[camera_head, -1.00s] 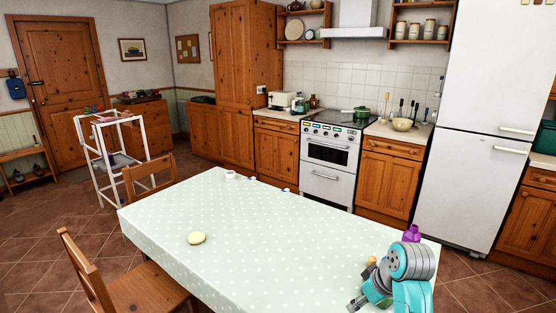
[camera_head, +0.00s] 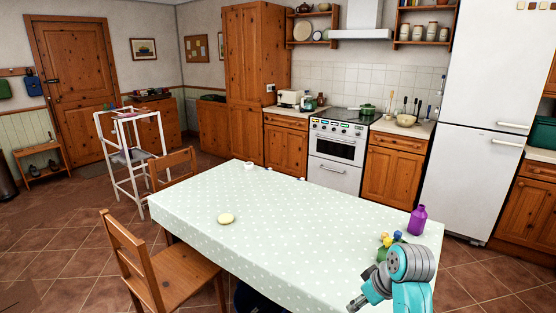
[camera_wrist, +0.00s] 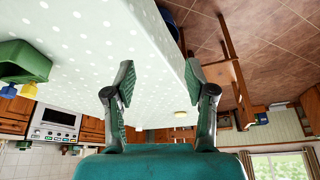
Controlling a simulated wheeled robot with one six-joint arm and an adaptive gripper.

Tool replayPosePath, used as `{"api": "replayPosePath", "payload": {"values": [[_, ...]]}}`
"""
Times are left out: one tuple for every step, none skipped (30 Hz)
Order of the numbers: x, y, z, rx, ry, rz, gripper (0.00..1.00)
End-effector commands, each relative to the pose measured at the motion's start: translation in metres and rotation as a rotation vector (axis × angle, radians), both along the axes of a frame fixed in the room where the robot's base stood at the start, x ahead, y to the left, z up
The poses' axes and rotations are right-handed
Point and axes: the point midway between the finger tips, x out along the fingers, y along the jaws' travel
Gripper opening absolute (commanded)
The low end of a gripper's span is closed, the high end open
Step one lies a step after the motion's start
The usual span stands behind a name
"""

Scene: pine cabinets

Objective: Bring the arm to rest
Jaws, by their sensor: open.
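My gripper (camera_wrist: 160,95) is open and empty in the wrist view, its two fingers spread apart with nothing between them but the table's edge behind. In the head view my arm is folded at the lower right, over the near right corner of the dotted table (camera_head: 290,225). The gripper's fingertips there are too small to make out clearly. The wrist view is turned upside down, and the table (camera_wrist: 100,35) fills its upper left.
A purple bottle (camera_head: 417,220) and a green item with yellow and blue parts (camera_head: 383,252) stand near my arm on the table. Wooden chairs (camera_head: 165,270) stand at the left side.

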Motion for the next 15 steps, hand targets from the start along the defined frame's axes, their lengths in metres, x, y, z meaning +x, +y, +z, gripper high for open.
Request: {"api": "replayPosePath", "payload": {"values": [[-0.002,0.000,-0.006,0.001,0.000,-0.005,0.55],[-0.003,0.001,-0.008,0.002,-0.002,-0.007,0.55],[-0.004,0.001,-0.011,0.003,-0.006,-0.011,0.55],[-0.005,0.002,-0.013,0.005,-0.010,-0.015,0.55],[-0.005,0.002,-0.016,0.005,-0.012,-0.018,0.55],[-0.007,0.003,-0.020,0.006,-0.015,-0.022,0.55],[-0.008,0.003,-0.023,0.007,-0.018,-0.026,0.55],[-0.009,0.004,-0.026,0.008,-0.022,-0.030,0.55],[-0.010,0.004,-0.030,0.009,-0.026,-0.036,0.55],[-0.012,0.005,-0.034,0.010,-0.030,-0.041,0.55],[-0.013,0.005,-0.038,0.012,-0.035,-0.046,0.55],[-0.015,0.006,-0.043,0.014,-0.040,-0.054,0.55],[-0.017,0.007,-0.047,0.015,-0.045,-0.060,0.55],[-0.019,0.007,-0.051,0.016,-0.050,-0.065,0.55],[-0.022,0.008,-0.058,0.018,-0.057,-0.073,0.55]]}}
